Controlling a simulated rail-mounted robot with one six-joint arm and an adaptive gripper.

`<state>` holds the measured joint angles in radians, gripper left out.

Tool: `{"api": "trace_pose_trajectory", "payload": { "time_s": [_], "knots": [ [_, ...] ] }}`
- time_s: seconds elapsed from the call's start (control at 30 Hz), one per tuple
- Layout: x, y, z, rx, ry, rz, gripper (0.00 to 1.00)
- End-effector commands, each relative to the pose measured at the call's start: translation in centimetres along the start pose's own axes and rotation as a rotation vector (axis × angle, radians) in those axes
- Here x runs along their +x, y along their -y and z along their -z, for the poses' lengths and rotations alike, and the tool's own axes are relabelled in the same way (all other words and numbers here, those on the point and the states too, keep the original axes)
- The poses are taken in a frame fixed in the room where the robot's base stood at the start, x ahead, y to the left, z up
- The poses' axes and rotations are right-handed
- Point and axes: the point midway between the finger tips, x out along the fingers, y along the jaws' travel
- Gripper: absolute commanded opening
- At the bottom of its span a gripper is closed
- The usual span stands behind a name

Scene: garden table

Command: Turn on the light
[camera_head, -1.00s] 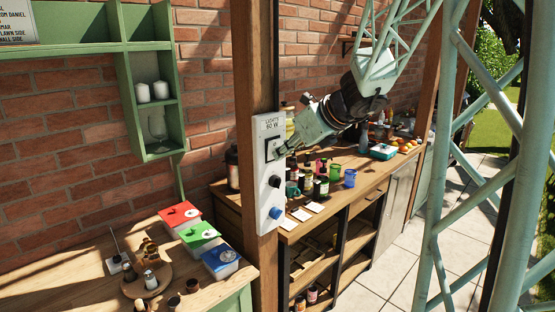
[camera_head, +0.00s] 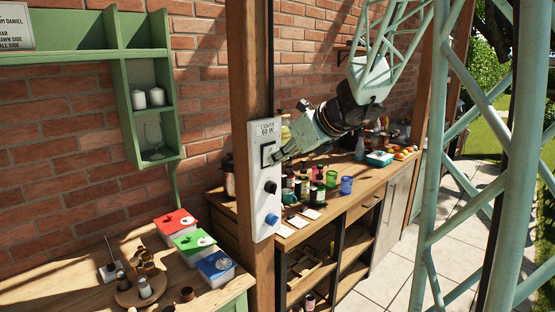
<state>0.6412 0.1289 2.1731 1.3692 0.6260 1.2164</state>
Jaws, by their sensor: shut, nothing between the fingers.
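A white switch panel (camera_head: 264,205) is fixed to a wooden post. A label reading roughly "LIGHTS 60 W" is at its top. Below the label is a dark-framed rocker switch (camera_head: 268,154), then a black knob and a blue knob lower down. My gripper (camera_head: 280,156) is shut and empty, with its tips at the right edge of the rocker switch. I cannot tell whether the tips touch it. No lamp is clearly visible, and I cannot tell whether the light is on.
The wooden post (camera_head: 252,70) stands between two benches. The right bench holds jars, green and blue cups (camera_head: 346,185) and a teal box. The left bench holds red, green and blue boxes (camera_head: 216,264) and a round tray. A green shelf (camera_head: 122,80) hangs on the brick wall.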

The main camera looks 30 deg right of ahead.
Motion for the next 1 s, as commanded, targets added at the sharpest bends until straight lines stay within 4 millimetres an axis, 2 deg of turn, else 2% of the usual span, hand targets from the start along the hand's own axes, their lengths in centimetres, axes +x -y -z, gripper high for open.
{"api": "trace_pose_trajectory", "payload": {
  "time_s": [0.03, 0.4, 1.0],
  "knots": [
    [-0.1, 0.0, -1.0, -0.001, 0.010, -0.001, 0.00],
    [-0.9, -0.1, -2.0, -0.002, 0.014, -0.002, 0.00],
    [-1.2, -0.2, -2.0, -0.003, 0.014, -0.004, 0.00]
  ]
}}
